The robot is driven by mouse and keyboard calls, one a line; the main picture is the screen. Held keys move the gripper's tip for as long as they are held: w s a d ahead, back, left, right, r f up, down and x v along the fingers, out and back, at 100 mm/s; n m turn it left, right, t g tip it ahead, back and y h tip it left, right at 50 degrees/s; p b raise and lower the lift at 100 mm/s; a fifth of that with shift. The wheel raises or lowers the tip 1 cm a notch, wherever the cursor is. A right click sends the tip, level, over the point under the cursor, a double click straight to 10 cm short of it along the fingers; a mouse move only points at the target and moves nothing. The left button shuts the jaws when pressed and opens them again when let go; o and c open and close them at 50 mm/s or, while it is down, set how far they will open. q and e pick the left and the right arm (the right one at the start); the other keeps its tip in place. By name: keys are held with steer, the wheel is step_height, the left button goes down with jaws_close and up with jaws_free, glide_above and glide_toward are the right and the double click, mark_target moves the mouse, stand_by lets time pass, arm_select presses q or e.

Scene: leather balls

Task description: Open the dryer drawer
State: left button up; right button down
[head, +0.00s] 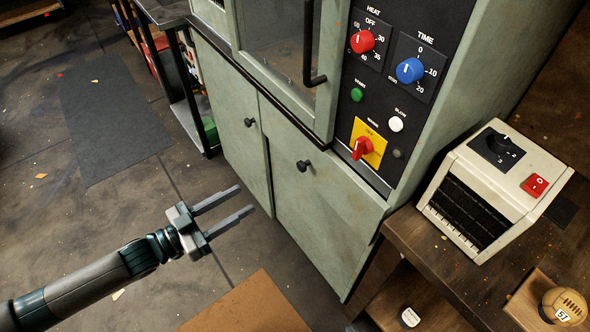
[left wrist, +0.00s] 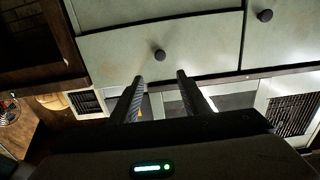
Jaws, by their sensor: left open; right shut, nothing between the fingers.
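The dryer is a tall grey-green cabinet (head: 412,160) with a black control panel. Its lower front has two panels, each with a round black knob. The right panel (head: 325,215) has its knob (head: 303,166) near the top; the left panel's knob (head: 250,122) is smaller in view. Both look closed. My left gripper (head: 246,199) is open and empty, in front of and apart from the right panel. In the left wrist view, one knob (left wrist: 159,55) lies just beyond and between the open fingertips (left wrist: 160,76). The other knob (left wrist: 264,15) is at upper right. My right gripper is out of view.
A glazed door (head: 280,50) with a black bar handle is above the panels. A brown board (head: 245,305) is below the gripper. Open floor lies left.

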arm_select(q)
steer(key=shift+w+d, duration=0.1)
steer(key=p, duration=0.2)
glide_toward(299, 167)
steer(key=x, duration=0.7)
steer(key=shift+d+r+p, duration=0.15)
steer(key=shift+p, duration=0.25)
steer(key=shift+w+d, duration=0.45)
steer(key=shift+d, duration=0.1)
arm_select(e)
steer(key=shift+a+r+t+y, duration=0.3)
steer(key=shift+a+r+t, duration=0.4)
steer(key=shift+a+r, duration=0.15)
arm_select(q)
jaws_close()
